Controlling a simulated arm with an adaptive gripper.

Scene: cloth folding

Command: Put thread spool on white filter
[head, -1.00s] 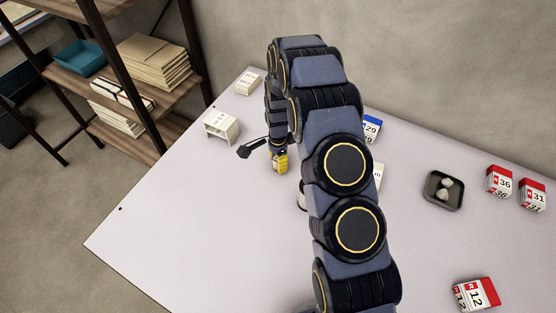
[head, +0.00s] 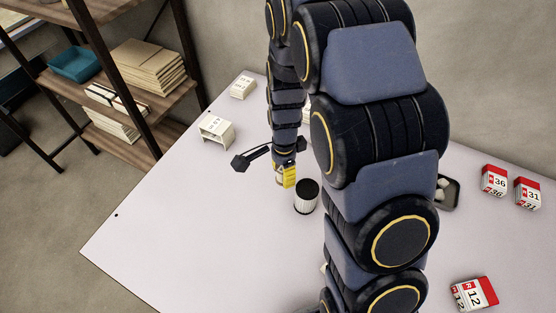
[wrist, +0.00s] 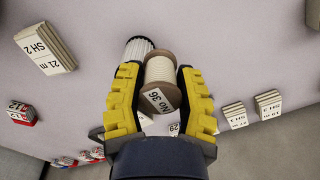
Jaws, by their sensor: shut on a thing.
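My gripper (head: 285,175) is above the table, just left of and behind the white filter in the head view. In the wrist view its yellow fingers (wrist: 160,92) are shut on the thread spool (wrist: 160,69), a cream spool with tan ends and a "No 36" label. The spool is mostly hidden in the head view. The white filter (head: 306,199) is a ribbed white cylinder with a dark top, upright on the table. In the wrist view the filter (wrist: 136,45) shows partly behind the spool; I cannot tell whether they touch.
White boxes (head: 216,128) (head: 243,87) stand at the table's left back. Red-and-white boxes (head: 494,181) (head: 528,193) (head: 474,293) are on the right. A dark tray (head: 453,196) with pale pieces is partly behind my arm. The table's front left is clear.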

